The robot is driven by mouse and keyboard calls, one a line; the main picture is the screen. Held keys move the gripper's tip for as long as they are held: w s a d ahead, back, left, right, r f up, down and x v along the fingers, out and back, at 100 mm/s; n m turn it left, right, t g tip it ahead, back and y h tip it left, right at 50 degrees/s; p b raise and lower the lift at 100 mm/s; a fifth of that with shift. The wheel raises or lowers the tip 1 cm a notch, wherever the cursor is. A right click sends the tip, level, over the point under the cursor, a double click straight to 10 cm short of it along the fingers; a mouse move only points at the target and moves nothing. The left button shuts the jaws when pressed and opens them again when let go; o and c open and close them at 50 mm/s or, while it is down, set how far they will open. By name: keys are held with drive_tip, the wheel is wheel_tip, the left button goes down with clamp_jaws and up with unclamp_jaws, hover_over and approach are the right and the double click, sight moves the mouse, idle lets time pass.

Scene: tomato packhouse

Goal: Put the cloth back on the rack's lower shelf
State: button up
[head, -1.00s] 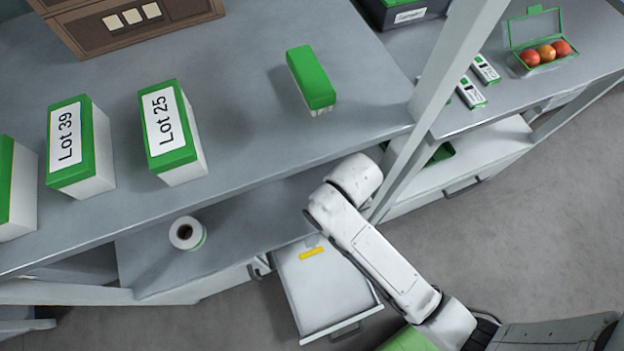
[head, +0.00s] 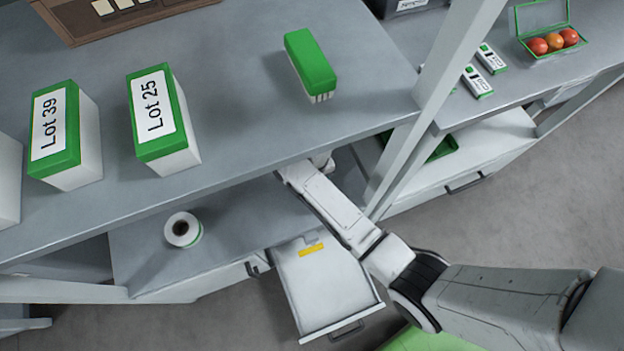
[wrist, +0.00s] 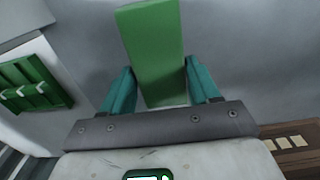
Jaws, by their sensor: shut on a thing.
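My gripper (wrist: 158,78) shows in the wrist view with its two teal fingers on either side of a plain green piece, which I take to be the cloth (wrist: 153,45). It is shut on the cloth, which extends beyond the fingertips over a grey surface. In the head view my gripper and the cloth are hidden beneath the upper shelf (head: 235,120). My arm reaches in over the right part of the lower shelf (head: 235,215). I cannot tell whether the cloth touches that shelf.
A label roll (head: 183,230) stands on the lower shelf, left of my arm. An open drawer (head: 325,285) juts out below. A rack post (head: 440,85) rises to the right. A green-topped brush (head: 310,62) and the Lot 25 box (head: 163,115) are on the upper shelf.

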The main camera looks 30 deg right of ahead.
drive_tip(key=shift+w+f+b, duration=0.15)
drive_tip(key=shift+f+b, duration=0.1)
drive_tip(key=shift+f, duration=0.65)
drive_tip(key=shift+w+f+b, duration=0.15)
drive_tip(key=shift+f+b, duration=0.05)
drive_tip(key=shift+f, duration=0.7)
drive_tip(key=shift+f, duration=0.1)
drive_tip(key=o, duration=1)
wheel_tip(320, 180, up, 12)
drive_tip(key=p, duration=0.2)
drive_tip(key=shift+p, duration=0.35)
